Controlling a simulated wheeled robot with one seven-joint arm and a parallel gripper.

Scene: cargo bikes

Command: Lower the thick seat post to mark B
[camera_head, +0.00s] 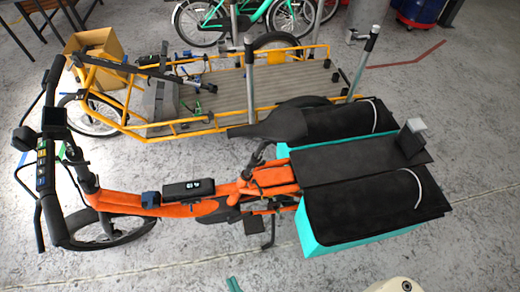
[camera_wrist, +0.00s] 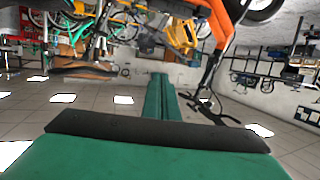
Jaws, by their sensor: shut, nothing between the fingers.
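A black saddle (camera_head: 285,118) sits on the orange bike (camera_head: 225,198). A dark post (camera_head: 256,160) shows under it, partly hidden. Two upright grey posts, one at the middle (camera_head: 250,72) and one at the right (camera_head: 362,70), stand by the yellow cargo bike (camera_head: 190,128). I cannot tell which post is the thick one, and no mark B is legible. My gripper's green fingers (camera_wrist: 160,88) are together and empty in the wrist view, apart from the bikes. A green tip (camera_head: 233,285) at the bottom edge of the head view looks like the same gripper.
Teal panniers with black covers (camera_head: 355,175) flank the orange bike's rear rack. Its handlebar (camera_head: 42,185) reaches out at the left. A cardboard box (camera_head: 95,45) stands behind. The floor (camera_head: 120,265) in front is mostly clear. The wrist view appears upside down.

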